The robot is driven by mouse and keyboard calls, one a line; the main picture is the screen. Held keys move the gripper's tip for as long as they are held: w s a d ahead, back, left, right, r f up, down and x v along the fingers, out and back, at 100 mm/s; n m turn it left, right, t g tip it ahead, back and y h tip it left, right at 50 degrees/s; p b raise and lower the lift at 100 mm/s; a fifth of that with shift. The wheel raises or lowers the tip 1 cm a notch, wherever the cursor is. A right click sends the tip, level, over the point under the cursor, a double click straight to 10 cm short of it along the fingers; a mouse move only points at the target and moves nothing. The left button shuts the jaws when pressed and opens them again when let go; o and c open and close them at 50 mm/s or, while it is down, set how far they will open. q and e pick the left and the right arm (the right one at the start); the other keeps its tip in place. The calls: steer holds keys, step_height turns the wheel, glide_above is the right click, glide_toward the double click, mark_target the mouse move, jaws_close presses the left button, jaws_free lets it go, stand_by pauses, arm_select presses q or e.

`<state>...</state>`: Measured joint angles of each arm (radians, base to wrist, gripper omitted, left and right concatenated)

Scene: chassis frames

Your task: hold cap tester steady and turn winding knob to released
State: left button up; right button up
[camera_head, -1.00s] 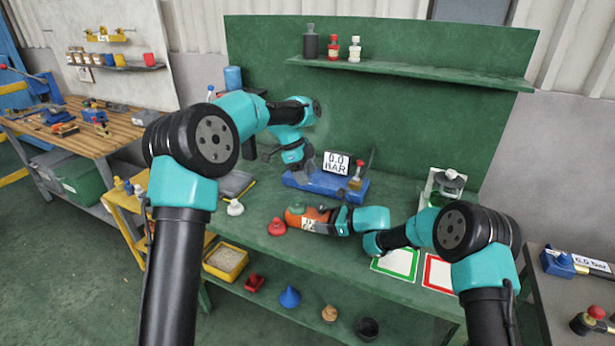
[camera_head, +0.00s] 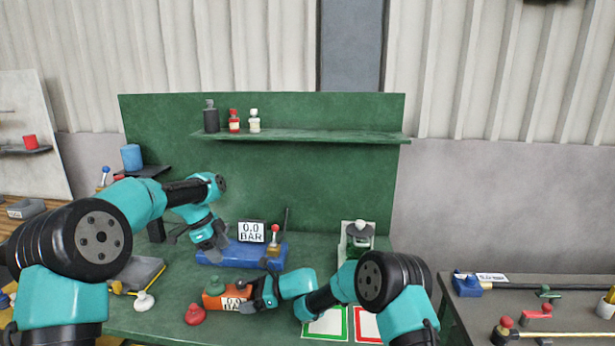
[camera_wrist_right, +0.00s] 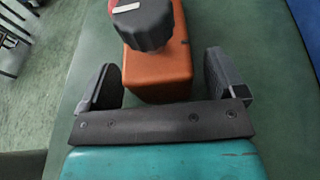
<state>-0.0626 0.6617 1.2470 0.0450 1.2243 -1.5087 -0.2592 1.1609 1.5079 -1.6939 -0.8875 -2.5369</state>
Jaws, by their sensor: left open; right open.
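In front lies an orange block (camera_head: 213,301) with a dark knob on top. In the right wrist view the orange block (camera_wrist_right: 160,82) carries a black ribbed knob (camera_wrist_right: 142,25) with a white mark. My right gripper (camera_wrist_right: 165,85) is open, its fingers on either side of the block with gaps. No label shows which unit is the cap tester.
A red knob-shaped piece (camera_head: 195,315) and a white one (camera_head: 144,301) lie left of the orange block. Green-framed (camera_head: 327,323) and red-framed (camera_head: 368,323) cards lie to the right. A shelf with bottles (camera_head: 310,136) is behind. Another table (camera_head: 550,318) stands at right.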

steer(key=v, duration=1)
steer(key=shift+d+r, duration=0.15)
steer(key=shift+d, duration=0.15)
